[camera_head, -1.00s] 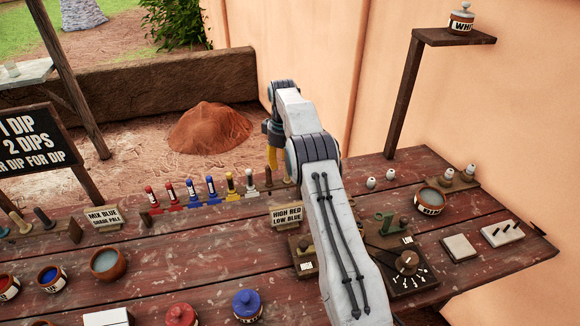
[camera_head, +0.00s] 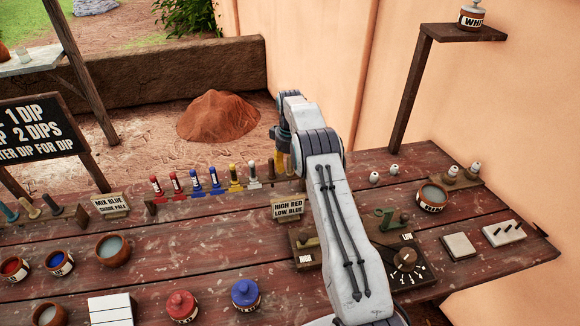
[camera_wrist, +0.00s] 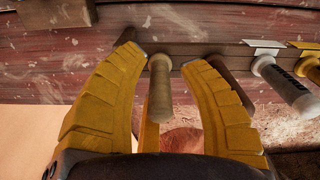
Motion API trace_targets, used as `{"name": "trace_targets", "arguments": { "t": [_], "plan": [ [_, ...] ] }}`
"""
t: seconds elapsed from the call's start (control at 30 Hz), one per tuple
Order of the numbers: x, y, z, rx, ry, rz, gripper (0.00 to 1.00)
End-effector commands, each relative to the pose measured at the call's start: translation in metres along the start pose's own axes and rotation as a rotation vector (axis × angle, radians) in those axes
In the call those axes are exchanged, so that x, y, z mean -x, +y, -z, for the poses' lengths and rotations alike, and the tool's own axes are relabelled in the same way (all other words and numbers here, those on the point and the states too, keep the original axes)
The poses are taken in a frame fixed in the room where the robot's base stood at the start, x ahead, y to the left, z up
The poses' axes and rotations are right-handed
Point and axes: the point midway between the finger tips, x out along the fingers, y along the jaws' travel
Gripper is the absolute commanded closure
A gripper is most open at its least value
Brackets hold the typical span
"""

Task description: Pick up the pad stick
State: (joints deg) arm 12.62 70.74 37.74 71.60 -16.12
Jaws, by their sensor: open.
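A short tan-brown stick (camera_wrist: 160,88) stands between the two yellow fingers of my gripper (camera_wrist: 165,62) in the wrist view; I take it for the pad stick. The fingers are apart on either side of it, with a gap visible on each side. A second brown stick (camera_wrist: 232,75) is partly hidden behind the right finger. In the head view my gripper (camera_head: 282,160) is over the right end of the stick row at the table's back edge, and a brown stick (camera_head: 270,169) shows just left of it. My gripper hides the stick between its fingers there.
White (camera_head: 254,172), yellow (camera_head: 235,176), blue and red sticks stand in the same rack to the left. A "High Red Low Blue" sign (camera_head: 288,208) stands in front. Two small white-topped pieces (camera_head: 374,178) sit to the right. Paint pots crowd the table's front left.

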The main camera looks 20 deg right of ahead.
Motion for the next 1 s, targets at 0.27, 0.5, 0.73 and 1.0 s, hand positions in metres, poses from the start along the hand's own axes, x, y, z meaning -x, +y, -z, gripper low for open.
{"name": "trace_targets", "arguments": {
  "t": [0.27, 0.5, 0.73, 1.0],
  "plan": [
    [-0.02, 0.0, 0.0, 0.0, 0.001, 0.0, 0.62],
    [-0.022, 0.0, 0.0, 0.0, 0.001, 0.0, 0.62],
    [-0.022, 0.0, 0.0, 0.0, 0.001, 0.0, 0.77],
    [-0.022, 0.0, 0.0, 0.0, 0.001, 0.0, 1.0]
  ]
}}
